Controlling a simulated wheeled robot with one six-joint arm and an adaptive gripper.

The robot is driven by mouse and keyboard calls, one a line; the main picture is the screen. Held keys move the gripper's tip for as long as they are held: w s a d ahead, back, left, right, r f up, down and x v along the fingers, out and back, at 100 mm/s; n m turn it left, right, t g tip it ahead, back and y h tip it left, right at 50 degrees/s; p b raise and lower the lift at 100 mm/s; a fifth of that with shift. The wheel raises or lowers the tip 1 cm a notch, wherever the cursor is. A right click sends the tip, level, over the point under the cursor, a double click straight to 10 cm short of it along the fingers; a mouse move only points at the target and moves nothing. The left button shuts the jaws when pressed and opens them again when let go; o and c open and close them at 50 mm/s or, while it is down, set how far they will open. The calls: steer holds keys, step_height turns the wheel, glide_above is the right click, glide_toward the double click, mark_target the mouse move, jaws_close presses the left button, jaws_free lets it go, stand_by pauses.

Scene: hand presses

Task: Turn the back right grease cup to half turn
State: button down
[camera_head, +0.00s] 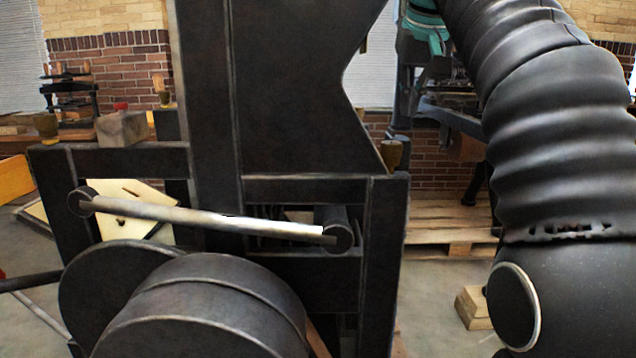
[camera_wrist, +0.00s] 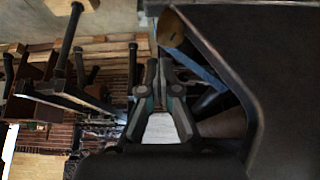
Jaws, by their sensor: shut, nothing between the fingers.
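In the camera_head view, small brass grease cups stand on the dark press frame. One is at the right corner (camera_head: 394,152), one at the left corner (camera_head: 46,124), and one farther back on the left (camera_head: 163,97). I cannot clearly make out a back right cup there. In the camera_wrist view, a brass cup (camera_wrist: 171,27) shows beside the dark frame, just beyond and right of my fingertips; I cannot tell which cup it is. My gripper does not show in the camera_head view.
A pale bar (camera_head: 210,217) and a large dark drum (camera_head: 190,300) stand in front. A wooden pallet (camera_head: 450,215) lies behind on the right. Another press (camera_head: 70,92) stands at the back left.

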step_height(320, 180, down, 7)
steer(key=b, duration=0.3)
steer(key=shift+w+r, duration=0.1)
stand_by(0.9)
steer(key=shift+a+p, duration=0.6)
steer(key=shift+a, duration=0.05)
steer(key=shift+a+p, duration=0.8)
steer(key=shift+p, duration=0.1)
stand_by(0.4)
step_height(320, 180, up, 6)
steer(key=shift+s, duration=0.35)
stand_by(0.6)
